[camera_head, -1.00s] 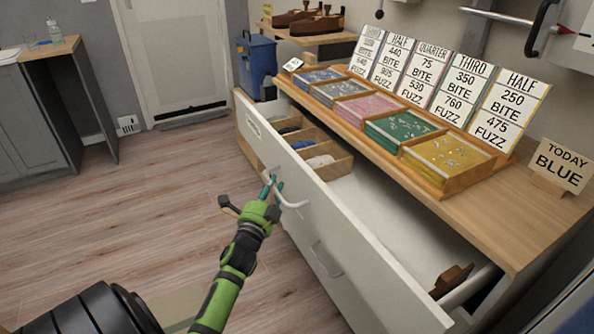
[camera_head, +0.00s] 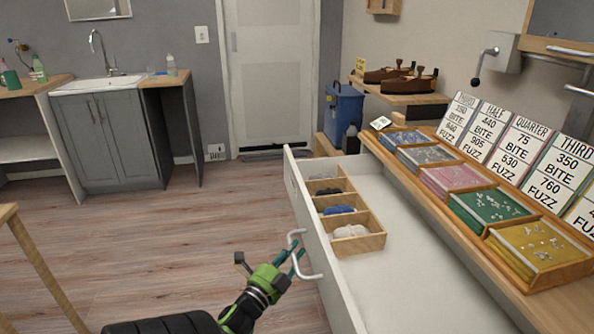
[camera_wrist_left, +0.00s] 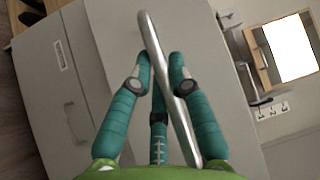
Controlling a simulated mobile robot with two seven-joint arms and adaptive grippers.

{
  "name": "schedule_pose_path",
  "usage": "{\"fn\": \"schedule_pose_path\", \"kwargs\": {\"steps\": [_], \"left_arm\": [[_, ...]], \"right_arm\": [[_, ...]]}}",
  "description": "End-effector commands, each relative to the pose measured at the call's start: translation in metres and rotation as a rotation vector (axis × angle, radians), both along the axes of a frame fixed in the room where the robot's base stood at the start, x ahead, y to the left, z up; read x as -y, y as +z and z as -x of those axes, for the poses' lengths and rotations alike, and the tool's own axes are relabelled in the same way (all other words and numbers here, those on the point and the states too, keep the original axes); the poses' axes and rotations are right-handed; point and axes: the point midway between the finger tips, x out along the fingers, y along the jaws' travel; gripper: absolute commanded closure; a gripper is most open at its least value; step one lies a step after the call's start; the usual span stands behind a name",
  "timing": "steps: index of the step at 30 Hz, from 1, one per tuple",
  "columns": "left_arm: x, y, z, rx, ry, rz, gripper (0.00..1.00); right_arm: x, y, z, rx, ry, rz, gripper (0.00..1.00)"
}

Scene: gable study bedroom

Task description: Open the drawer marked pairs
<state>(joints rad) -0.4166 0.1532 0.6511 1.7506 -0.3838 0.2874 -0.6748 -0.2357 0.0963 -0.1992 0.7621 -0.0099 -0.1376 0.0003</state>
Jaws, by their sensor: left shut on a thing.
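The white drawer (camera_head: 304,209) stands well out from under the wooden counter. Its curved metal handle (camera_head: 313,277) is on the outer face. My left gripper (camera_head: 292,260) is shut on this handle. In the left wrist view, the teal fingers (camera_wrist_left: 160,80) lie on both sides of the handle bar (camera_wrist_left: 168,75). A small label (camera_wrist_left: 61,55) is on the pale front there, but its text is too small to read. Inside the drawer, a wooden divider tray (camera_head: 362,244) holds dark, blue and white soft items. My right gripper is not in view.
The counter (camera_head: 448,232) carries several coloured trays, with price cards behind them. A blue bin (camera_head: 344,108) stands beyond the drawer's far end. A wooden table leg (camera_head: 48,272) is at the lower left. The floor (camera_head: 190,230) left of the drawer is largely clear.

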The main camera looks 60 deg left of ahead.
Motion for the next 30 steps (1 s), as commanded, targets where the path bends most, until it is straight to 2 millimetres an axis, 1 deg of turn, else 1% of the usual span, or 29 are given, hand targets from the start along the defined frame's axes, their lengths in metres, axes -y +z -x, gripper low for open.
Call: {"fn": "schedule_pose_path", "kwargs": {"steps": [6, 7, 8, 9, 17, 20, 23, 26, 30], "left_arm": [[0.0, 0.0, 0.0, -0.002, 0.001, -0.004, 1.0], [0.0, 0.0, 0.0, -0.002, 0.001, -0.004, 0.69], [0.0, 0.0, 0.0, -0.001, 0.0, -0.003, 0.57], [0.0, 0.0, 0.0, -0.001, 0.0, -0.003, 0.55], [0.0, 0.0, 0.0, 0.0, 0.0, -0.001, 0.55], [0.002, -0.001, 0.003, -0.001, 0.001, 0.001, 0.55], [0.006, -0.004, 0.014, -0.003, 0.002, 0.001, 0.55], [0.013, -0.007, 0.031, -0.005, 0.001, 0.002, 0.55], [0.025, -0.011, 0.06, -0.005, 0.003, 0.003, 0.55]], "right_arm": [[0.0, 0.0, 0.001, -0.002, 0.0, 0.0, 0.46], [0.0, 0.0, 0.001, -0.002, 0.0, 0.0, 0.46], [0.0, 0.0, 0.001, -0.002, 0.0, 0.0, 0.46], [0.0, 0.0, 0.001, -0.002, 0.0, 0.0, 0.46], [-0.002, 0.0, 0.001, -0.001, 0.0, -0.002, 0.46], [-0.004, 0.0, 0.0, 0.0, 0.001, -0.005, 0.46], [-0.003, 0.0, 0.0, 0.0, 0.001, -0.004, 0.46], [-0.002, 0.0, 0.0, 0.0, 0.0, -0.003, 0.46], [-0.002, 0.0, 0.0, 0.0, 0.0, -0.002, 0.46]]}}
